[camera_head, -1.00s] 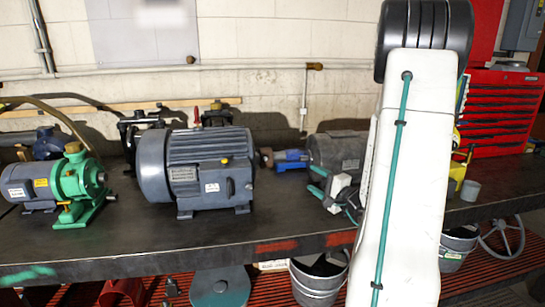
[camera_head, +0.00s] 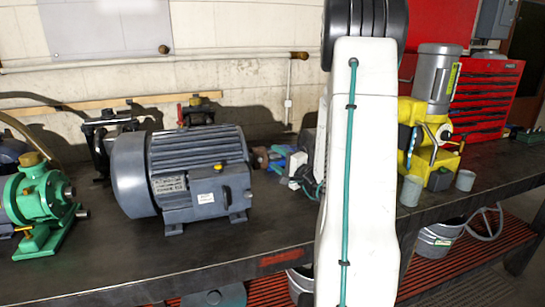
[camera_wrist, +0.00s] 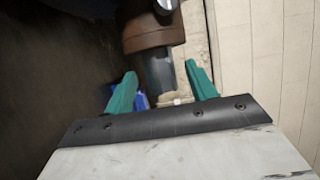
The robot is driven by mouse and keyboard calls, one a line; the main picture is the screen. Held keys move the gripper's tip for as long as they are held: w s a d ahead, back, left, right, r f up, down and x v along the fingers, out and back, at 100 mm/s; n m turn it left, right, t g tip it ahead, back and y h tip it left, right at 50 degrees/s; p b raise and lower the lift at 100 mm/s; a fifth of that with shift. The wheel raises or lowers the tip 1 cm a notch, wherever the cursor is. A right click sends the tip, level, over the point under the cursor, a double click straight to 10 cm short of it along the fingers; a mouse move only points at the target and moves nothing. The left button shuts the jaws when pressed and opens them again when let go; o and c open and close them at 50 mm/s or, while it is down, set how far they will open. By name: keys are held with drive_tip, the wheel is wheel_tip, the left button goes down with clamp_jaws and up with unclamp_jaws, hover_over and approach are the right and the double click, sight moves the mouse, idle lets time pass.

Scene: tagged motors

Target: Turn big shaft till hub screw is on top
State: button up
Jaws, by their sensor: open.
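The big grey finned motor (camera_head: 195,170) stands on the bench in the head view. Its shaft end with a brown hub (camera_head: 261,156) sticks out to the right. In the wrist view the brown hub (camera_wrist: 152,32) is close, with a grey shaft end (camera_wrist: 160,74) below it. A dark round part with a pale end (camera_wrist: 166,5) sits on the hub at the top edge; I cannot tell if it is the hub screw. My gripper (camera_wrist: 161,69) is open, its teal fingers on either side of the shaft end, with gaps. In the head view my arm hides part of the gripper.
A green pump (camera_head: 38,205) stands left of the motor. A yellow machine (camera_head: 428,135) and grey cups (camera_head: 411,190) stand right of my arm. The bench front (camera_head: 150,262) is clear.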

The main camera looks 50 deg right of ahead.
drive_tip(key=shift+w+d+r, duration=0.1)
drive_tip(key=shift+w+d, duration=0.1)
drive_tip(key=shift+w, duration=1.15)
drive_tip(key=c, duration=1)
